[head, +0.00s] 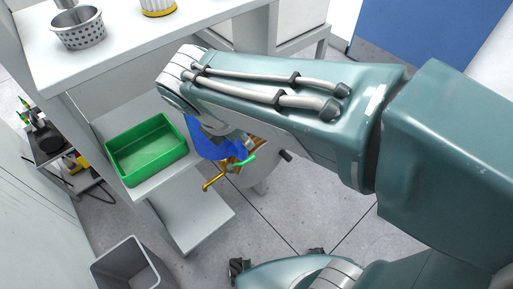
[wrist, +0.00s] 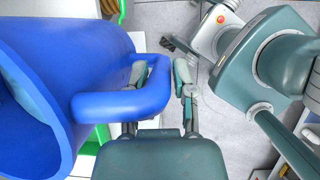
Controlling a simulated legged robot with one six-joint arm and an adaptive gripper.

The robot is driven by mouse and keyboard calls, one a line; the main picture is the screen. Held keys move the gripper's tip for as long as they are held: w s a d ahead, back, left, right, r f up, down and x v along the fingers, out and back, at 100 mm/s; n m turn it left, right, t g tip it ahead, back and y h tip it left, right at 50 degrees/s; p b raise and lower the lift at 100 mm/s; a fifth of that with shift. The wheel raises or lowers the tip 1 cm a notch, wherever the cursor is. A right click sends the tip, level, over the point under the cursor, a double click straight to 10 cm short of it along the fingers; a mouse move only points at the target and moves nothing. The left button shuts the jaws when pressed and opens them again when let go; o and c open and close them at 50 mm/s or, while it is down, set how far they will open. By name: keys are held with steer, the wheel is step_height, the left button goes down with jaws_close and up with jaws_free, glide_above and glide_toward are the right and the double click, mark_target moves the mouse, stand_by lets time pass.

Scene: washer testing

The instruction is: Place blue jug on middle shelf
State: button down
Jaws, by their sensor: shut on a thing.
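The blue jug (head: 208,146) is held beneath my arm in the head view, just right of the green tray. In the wrist view the jug (wrist: 45,75) fills the left side, tilted, with its open mouth toward the lower left. Its handle (wrist: 120,107) reaches between the fingers of my gripper (wrist: 160,75), which is shut on it. My arm hides part of the jug in the head view. The middle shelf (head: 118,112) is a white board under the tabletop and carries the green tray (head: 178,165) near its front.
The white tabletop (head: 115,55) above holds a grey perforated basket (head: 78,30) and a yellow-white container (head: 158,8). A lower white shelf (head: 205,215) juts out below. A grey bin (head: 125,270) stands on the floor. Gold and green parts (head: 213,183) show beside the jug.

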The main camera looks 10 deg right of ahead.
steer(key=shift+w+a+f, duration=0.55)
steer(key=shift+w+a, duration=0.15)
steer(key=shift+w, duration=0.45)
steer(key=shift+w+a+f, duration=0.55)
steer(key=shift+w+a, duration=0.15)
steer(key=shift+w, duration=0.5)
steer(key=shift+w+a+f, duration=0.55)
steer(key=shift+w+a, duration=0.15)
steer(key=shift+w, duration=0.45)
steer(key=shift+c, duration=2.4)
jaws_free()
steer(key=shift+s+f, duration=0.1)
